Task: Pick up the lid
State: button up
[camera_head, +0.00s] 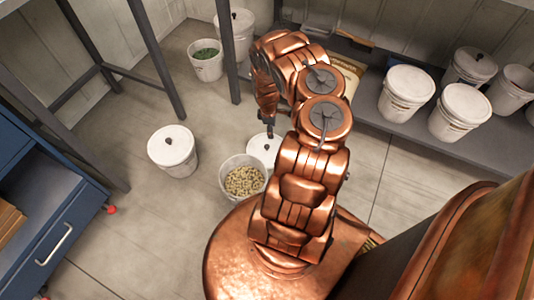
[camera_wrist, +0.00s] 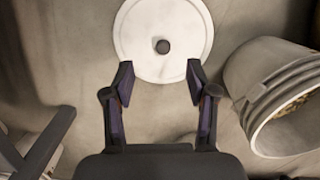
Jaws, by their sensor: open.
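The lid (camera_head: 259,151) is a round white disc with a small dark knob at its centre. It looks to lie flat on the floor beside an open white bucket (camera_head: 231,166) of pale seeds or pellets, and my arm hides part of it in the head view. In the wrist view the lid (camera_wrist: 140,42) is at the top centre, cut slightly by the top edge. My gripper (camera_wrist: 159,74) is open and empty, its fingertips apart near the lid's lower edge in the picture, with the knob beyond them. The fingers are small and unclear in the head view.
The open bucket (camera_wrist: 258,75) stands close on the right in the wrist view. A lidded bucket (camera_head: 175,160) stands to the left on the floor. A bucket with green contents (camera_head: 206,67) is at the back. Several buckets stand on a shelf (camera_head: 400,140) at right. A blue cabinet (camera_head: 60,225) is at left.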

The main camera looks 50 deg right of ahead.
jog(key=b, duration=0.2)
send_over(267, 146)
jog(key=shift+n+t+y, duration=0.3)
jog(key=shift+t, duration=0.1)
jog(key=f, duration=0.6)
jog(key=shift+a+f, duration=0.25)
jog(key=shift+f, duration=0.1)
jog(key=f+b, duration=0.5)
jog(key=f, duration=0.2)
jog(key=shift+d+f, duration=0.1)
jog(key=shift+d, duration=0.1)
jog(key=shift+c, duration=0.4)
grip_shut()
